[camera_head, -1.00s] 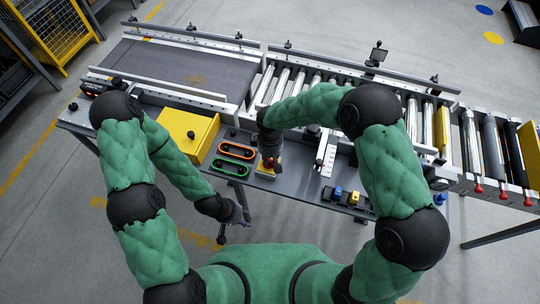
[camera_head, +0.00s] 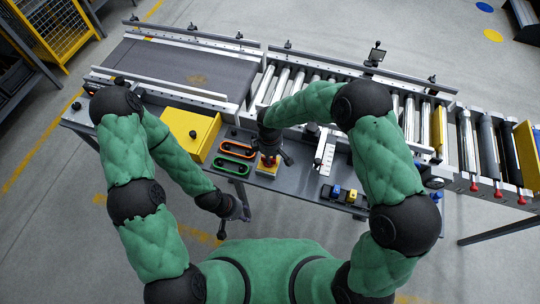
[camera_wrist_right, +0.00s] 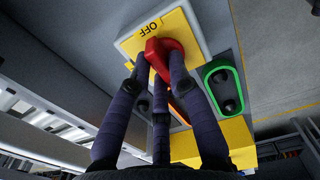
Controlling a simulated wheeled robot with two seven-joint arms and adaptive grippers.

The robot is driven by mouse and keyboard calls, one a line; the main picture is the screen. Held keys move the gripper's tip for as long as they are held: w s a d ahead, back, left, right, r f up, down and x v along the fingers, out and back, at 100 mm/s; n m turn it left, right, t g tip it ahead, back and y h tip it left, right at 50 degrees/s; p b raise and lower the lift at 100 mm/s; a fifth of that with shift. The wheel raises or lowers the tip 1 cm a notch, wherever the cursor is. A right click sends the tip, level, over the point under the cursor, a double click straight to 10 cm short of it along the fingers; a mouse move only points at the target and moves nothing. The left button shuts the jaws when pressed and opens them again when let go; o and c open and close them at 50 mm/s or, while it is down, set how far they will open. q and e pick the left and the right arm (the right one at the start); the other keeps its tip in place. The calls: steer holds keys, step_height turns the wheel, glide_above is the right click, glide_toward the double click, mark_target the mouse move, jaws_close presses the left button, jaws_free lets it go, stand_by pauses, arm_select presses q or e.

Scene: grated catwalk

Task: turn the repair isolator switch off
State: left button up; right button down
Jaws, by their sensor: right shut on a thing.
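The repair isolator switch is a red knob (camera_wrist_right: 165,50) on a yellow plate (camera_wrist_right: 190,25) marked OFF in the right wrist view. In the head view its yellow plate (camera_head: 267,169) shows at the bench's near edge, partly covered by my right gripper (camera_head: 272,153). My right gripper's fingers (camera_wrist_right: 159,66) are closed around the red knob, and they hide part of it. The knob's exact angle against the OFF mark is hard to read. My left gripper (camera_head: 222,229) hangs low in front of the bench, away from the switch; its fingers are too small to judge.
Left of the switch lie an orange loop (camera_head: 237,149) and a green loop (camera_head: 230,166), then a yellow box (camera_head: 190,133). A belt conveyor (camera_head: 185,70) and rollers (camera_head: 290,84) run behind. Small blue and yellow pieces (camera_head: 344,194) sit to the right.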

steer(key=c, duration=1.1)
jaws_free()
steer(key=shift+c, duration=0.2)
step_height(320, 180, up, 12)
